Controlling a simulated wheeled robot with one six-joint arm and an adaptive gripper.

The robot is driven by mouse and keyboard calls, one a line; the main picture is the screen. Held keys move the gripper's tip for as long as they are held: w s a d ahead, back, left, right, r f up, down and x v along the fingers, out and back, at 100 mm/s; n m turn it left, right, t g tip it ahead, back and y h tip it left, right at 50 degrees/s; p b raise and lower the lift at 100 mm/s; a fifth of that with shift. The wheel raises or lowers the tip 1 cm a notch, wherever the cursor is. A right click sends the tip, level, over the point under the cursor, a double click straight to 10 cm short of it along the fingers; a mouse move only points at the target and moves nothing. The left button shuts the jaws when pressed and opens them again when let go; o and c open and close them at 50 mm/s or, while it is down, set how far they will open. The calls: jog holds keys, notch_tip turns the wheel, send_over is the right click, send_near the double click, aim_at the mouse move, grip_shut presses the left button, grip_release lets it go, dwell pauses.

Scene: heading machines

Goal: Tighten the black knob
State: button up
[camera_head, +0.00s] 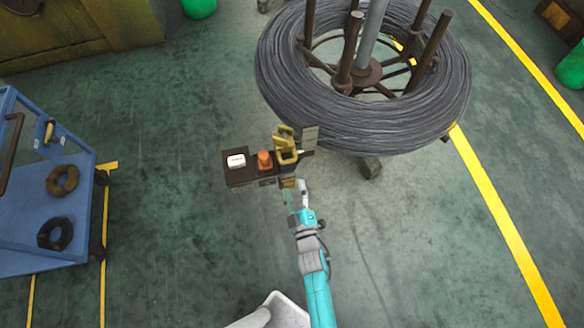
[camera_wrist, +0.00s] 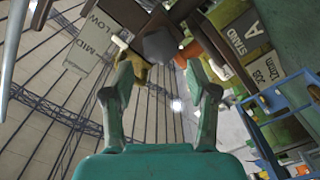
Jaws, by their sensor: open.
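In the wrist view, a dark, many-sided knob (camera_wrist: 160,46) sits on the dark bar, straight ahead of my gripper. My gripper (camera_wrist: 161,82) is open, with one teal finger to the left and one to the right, and nothing between them. The knob lies just beyond the fingertips, and I see no contact. In the head view, my gripper (camera_head: 297,193) is just below the yellow part of a small dark fixture (camera_head: 240,180). I cannot make out the knob in the head view.
The fixture carries a white block (camera_head: 236,161), an orange piece (camera_head: 265,160) and a yellow bracket (camera_head: 287,150). A large wire coil (camera_head: 300,105) stands behind it. A blue cart (camera_head: 75,250) stands at left. The green floor between cart and fixture is clear.

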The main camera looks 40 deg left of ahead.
aim_at(289, 171)
jog(key=x, duration=0.8)
jog(key=shift+w+a, duration=0.1)
jog(key=c, duration=0.9)
